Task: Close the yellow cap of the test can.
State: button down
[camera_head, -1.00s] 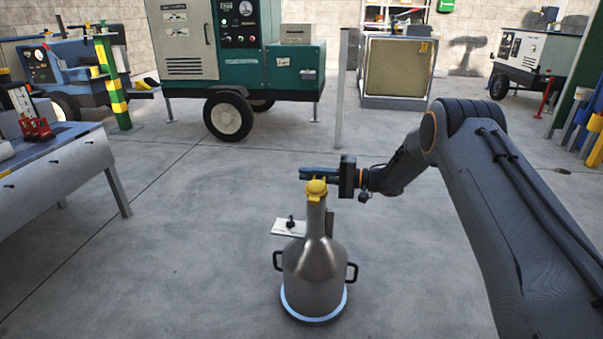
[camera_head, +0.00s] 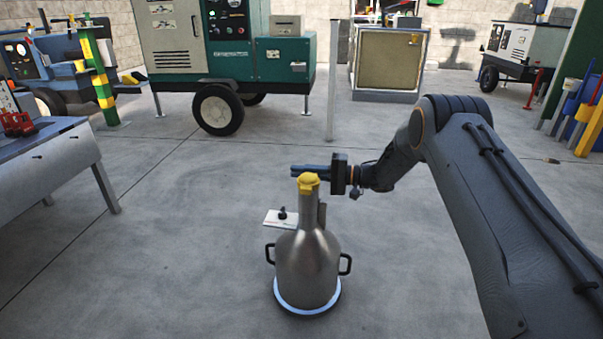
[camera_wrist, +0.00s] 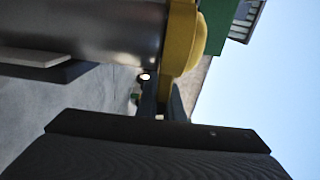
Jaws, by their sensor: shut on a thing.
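The test can (camera_head: 307,262) is a silvery metal vessel with a narrow neck and dark side handles. It stands upright on the floor with a pale ring at its base. The yellow cap (camera_head: 308,184) sits at the top of the neck. In the wrist view the cap (camera_wrist: 184,38) covers the neck's end, and a yellow part reaches down to the dark fingers.
A white plate with a black knob (camera_head: 281,217) sticks out left of the neck. A grey table (camera_head: 50,165) stands at the left. A green generator cart (camera_head: 285,60) and a framed panel box (camera_head: 388,65) stand behind. The floor around the can is clear.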

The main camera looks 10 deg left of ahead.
jog(key=shift+s+a+f, duration=0.1)
jog(key=shift+s+f, duration=0.15)
jog(key=c, duration=1.9)
grip_release()
jog(key=shift+a, duration=0.15)
jog(key=d+p, duration=0.1)
jog(key=d, duration=0.7)
jog(key=shift+r+p, duration=0.2)
jog(key=shift+p, duration=0.15)
